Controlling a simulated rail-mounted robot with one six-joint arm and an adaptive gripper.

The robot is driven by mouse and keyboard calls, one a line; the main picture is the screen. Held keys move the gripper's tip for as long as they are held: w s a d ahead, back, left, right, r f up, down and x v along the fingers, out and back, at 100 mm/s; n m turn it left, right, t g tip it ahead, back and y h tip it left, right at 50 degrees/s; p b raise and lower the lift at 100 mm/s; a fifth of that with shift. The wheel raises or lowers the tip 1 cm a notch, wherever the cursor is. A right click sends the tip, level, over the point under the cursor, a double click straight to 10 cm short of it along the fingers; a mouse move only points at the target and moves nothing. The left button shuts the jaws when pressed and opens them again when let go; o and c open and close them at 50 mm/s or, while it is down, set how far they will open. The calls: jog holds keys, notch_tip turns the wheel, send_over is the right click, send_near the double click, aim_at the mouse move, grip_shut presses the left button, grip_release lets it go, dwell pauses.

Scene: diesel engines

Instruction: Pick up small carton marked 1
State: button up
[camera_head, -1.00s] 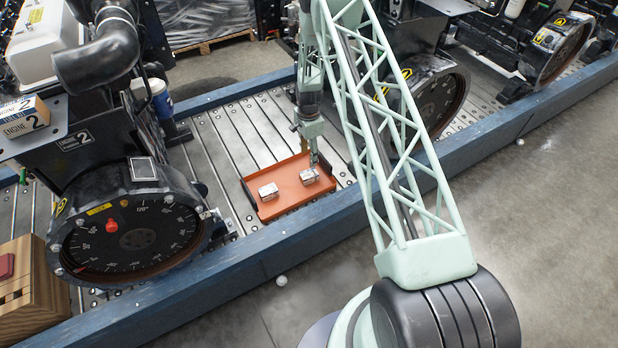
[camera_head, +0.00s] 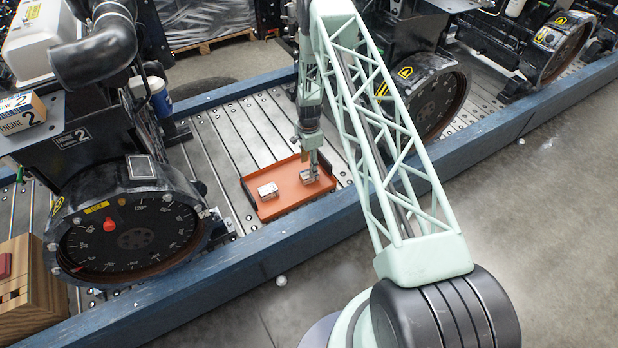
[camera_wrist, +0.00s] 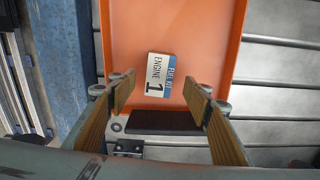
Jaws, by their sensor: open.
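The small carton marked 1 (camera_wrist: 160,76) lies in the orange tray (camera_wrist: 205,35), its white and blue label reading ENGINE 1 facing up. My gripper (camera_wrist: 160,84) is open, its wood-coloured fingers to the left and right of the carton, which lies near the tips and slightly turned. I see no contact. In the head view my gripper (camera_head: 312,166) is low over the right of two small pale cartons (camera_head: 309,177) in the tray (camera_head: 290,203). The other carton (camera_head: 268,190) lies to its left. Their markings are unreadable there.
A dark engine (camera_head: 130,235) stands left of the tray, and another (camera_head: 430,95) behind my arm at right. A carton marked ENGINE 2 (camera_head: 22,113) sits on the left engine. A blue beam (camera_head: 200,285) runs in front. The slatted deck (camera_head: 225,135) behind the tray is bare.

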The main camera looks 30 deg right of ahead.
jog(key=shift+f, duration=0.65)
jog(key=shift+f, duration=0.1)
jog(key=shift+d+f+b, duration=0.1)
jog(key=shift+f+b, duration=0.7)
jog(key=shift+f, duration=1.75)
jog(key=shift+c, duration=0.5)
jog(key=c, duration=0.9)
jog(key=shift+r, duration=0.25)
jog(key=shift+r+p, duration=1)
jog(key=shift+r, duration=3.8)
